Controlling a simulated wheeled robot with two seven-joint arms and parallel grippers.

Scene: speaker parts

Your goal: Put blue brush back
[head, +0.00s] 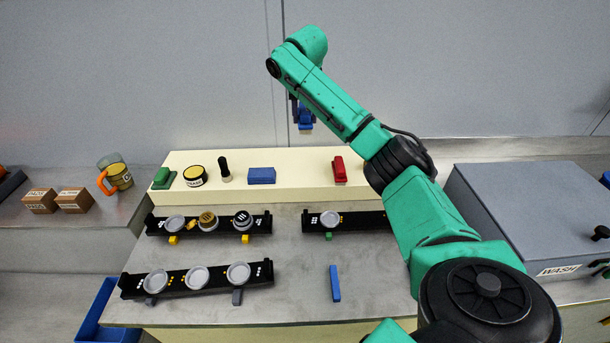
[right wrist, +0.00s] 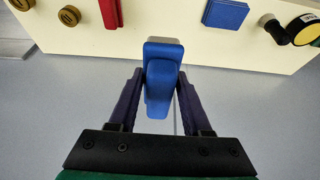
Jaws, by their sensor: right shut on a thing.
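My right gripper (head: 304,122) is raised above and behind the cream shelf. It is shut on the blue brush (head: 305,116). In the right wrist view the blue brush (right wrist: 163,75) sits between the two dark fingers (right wrist: 158,100), clear of the shelf. A green brush (head: 163,178) and a red brush (head: 340,168) rest on the shelf. The red one also shows at the top of the right wrist view (right wrist: 110,14). My left gripper is not in view.
The cream shelf (head: 300,192) also bears a blue block (head: 261,175), a round yellow tin (head: 195,176) and a black-knobbed item (head: 225,170). Black racks (head: 195,283) with round parts and a blue bar (head: 335,283) lie on the table. A grey wash box (head: 540,200) stands right.

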